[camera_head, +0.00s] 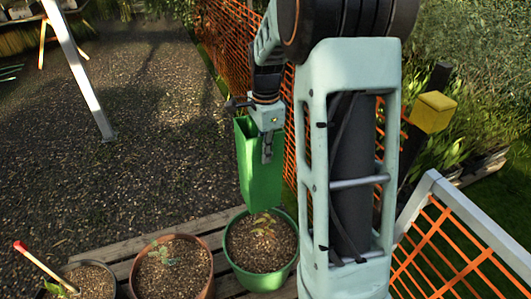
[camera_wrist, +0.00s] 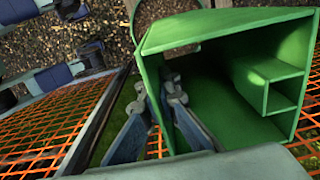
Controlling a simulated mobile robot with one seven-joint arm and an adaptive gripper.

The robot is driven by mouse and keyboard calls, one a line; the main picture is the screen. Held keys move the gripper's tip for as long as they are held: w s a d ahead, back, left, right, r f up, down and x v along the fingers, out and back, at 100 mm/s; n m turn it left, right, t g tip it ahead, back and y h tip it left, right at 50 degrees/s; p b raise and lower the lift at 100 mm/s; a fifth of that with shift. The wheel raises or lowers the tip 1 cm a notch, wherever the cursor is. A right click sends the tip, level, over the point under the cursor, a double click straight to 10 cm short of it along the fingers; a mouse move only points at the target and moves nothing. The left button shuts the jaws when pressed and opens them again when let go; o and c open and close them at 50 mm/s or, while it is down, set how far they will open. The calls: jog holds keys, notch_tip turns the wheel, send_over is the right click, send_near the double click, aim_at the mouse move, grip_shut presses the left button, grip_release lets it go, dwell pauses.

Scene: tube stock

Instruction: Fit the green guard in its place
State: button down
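The green guard (camera_head: 258,180) is a tall, open-ended sleeve that narrows downward, held roughly upright. In the wrist view I look into its wide open end (camera_wrist: 215,85), where a smaller compartment shows on the right. My gripper (camera_head: 267,155) is shut on its wall; in the wrist view one finger is inside and the other outside (camera_wrist: 160,105). A green pot (camera_head: 235,268) with soil and a small seedling (camera_head: 264,220) stands below. The guard's lower end appears just above the seedling, at the far side of the pot; I cannot tell whether it touches.
A terracotta pot (camera_head: 205,278) and a dark pot (camera_head: 108,277) with a red-tipped stick (camera_head: 40,265) stand left on the slatted bench (camera_head: 122,268). Orange mesh fencing (camera_head: 225,45) runs behind; more mesh (camera_head: 445,255) and a yellow-capped post (camera_head: 433,111) are right. Gravel at left is open.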

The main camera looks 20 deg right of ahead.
jog(key=shift+f, duration=0.1)
jog(key=b, duration=0.5)
send_over(266, 203)
jog(key=shift+w+f, duration=0.1)
jog(key=shift+f, duration=3.5)
jog(key=shift+f+b, duration=2.1)
jog(key=shift+f, duration=1.75)
jog(key=shift+f+b, duration=2.2)
jog(key=shift+f, duration=1.45)
